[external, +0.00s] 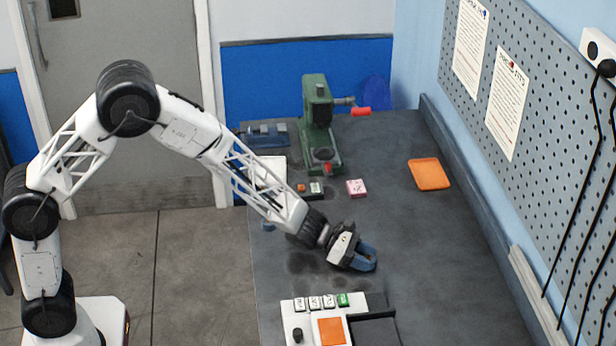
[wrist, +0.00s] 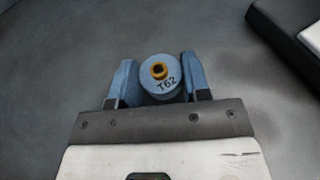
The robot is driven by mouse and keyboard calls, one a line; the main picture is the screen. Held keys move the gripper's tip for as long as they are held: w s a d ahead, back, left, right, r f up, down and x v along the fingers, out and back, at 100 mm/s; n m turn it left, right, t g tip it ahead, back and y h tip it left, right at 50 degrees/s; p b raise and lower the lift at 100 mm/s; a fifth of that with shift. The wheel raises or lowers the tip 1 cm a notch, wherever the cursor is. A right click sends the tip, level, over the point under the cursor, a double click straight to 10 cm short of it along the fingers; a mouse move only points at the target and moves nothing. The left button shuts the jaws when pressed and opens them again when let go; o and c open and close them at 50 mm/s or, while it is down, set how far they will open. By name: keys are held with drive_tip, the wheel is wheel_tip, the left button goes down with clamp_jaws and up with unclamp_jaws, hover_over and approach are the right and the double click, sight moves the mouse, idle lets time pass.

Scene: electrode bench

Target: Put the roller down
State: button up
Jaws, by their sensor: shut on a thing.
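In the external view my gripper (external: 362,258) is over the middle of the dark bench, shut on the roller, which is mostly hidden by the fingers there. I cannot tell whether the roller touches the bench.
A white control panel (external: 300,333) with several buttons and an orange square stands at the front of the bench (external: 440,265). A green press (external: 318,115) stands at the back. An orange tray (external: 429,174) lies at right, a pink box (external: 356,188) near the centre. The bench's right side is clear.

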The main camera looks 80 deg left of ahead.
drive_tip(key=shift+f, duration=0.2)
drive_tip(key=shift+s+f, duration=0.15)
drive_tip(key=shift+f, duration=0.55)
drive_tip(key=o, duration=1)
drive_tip(key=shift+s+f, duration=0.1)
drive_tip(key=shift+f, duration=0.1)
drive_tip(key=shift+c, duration=0.2)
drive_tip(key=shift+r, duration=0.4)
drive_tip(key=shift+s+a+r, duration=0.1)
drive_tip(key=shift+s+r, duration=0.05)
drive_tip(key=shift+r, duration=0.05)
wheel_tip(320, 180, up, 5)
hover_over(324, 257)
drive_tip(key=shift+r, duration=0.1)
